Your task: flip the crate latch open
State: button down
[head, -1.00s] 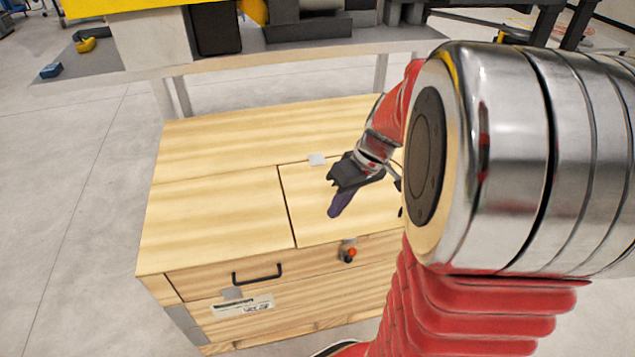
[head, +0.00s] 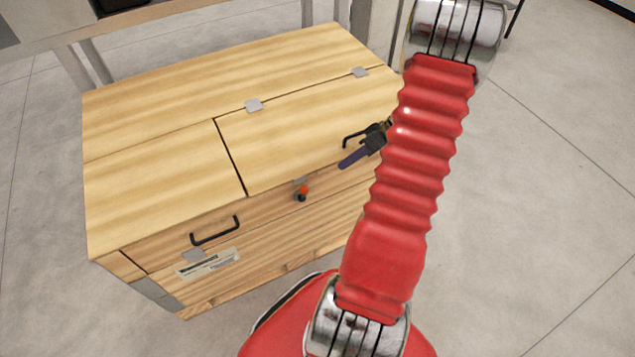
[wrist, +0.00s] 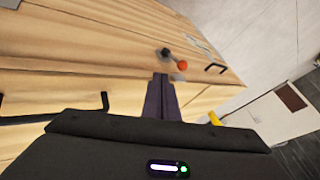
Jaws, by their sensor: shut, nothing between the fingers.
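The wooden crate (head: 165,170) stands on the floor, with a hinged lid panel (head: 300,125) lying shut on its top right part. The crate latch (head: 301,192), a small metal piece with an orange-red knob, sits on the front face just below the lid's front edge. The latch also shows in the wrist view (wrist: 178,62), ahead of the fingertips. My gripper (head: 344,164) is shut and empty, its dark purple fingers pointing left toward the latch, with a clear gap between them. In the wrist view the closed fingers (wrist: 161,84) are at centre. My arm hides the crate's right end.
A black handle (head: 215,232) and a label (head: 208,264) are on the crate's front face at left. Another black handle (head: 355,138) is near my gripper. Grey hinges (head: 253,105) join the lid's back edge. A bench frame stands behind; bare floor surrounds the crate.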

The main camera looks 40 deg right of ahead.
jog(key=shift+s+d+f, duration=0.15)
jog(key=shift+d+f, duration=0.15)
jog(key=shift+a+f, duration=0.1)
jog(key=w+a+f, duration=0.4)
jog(key=a+f, duration=0.2)
jog(key=a, duration=0.2)
jog(key=shift+w+a+f, duration=0.25)
jog(key=shift+w+f, duration=0.05)
jog(key=shift+w, duration=0.1)
dwell(0.3)
dwell(0.5)
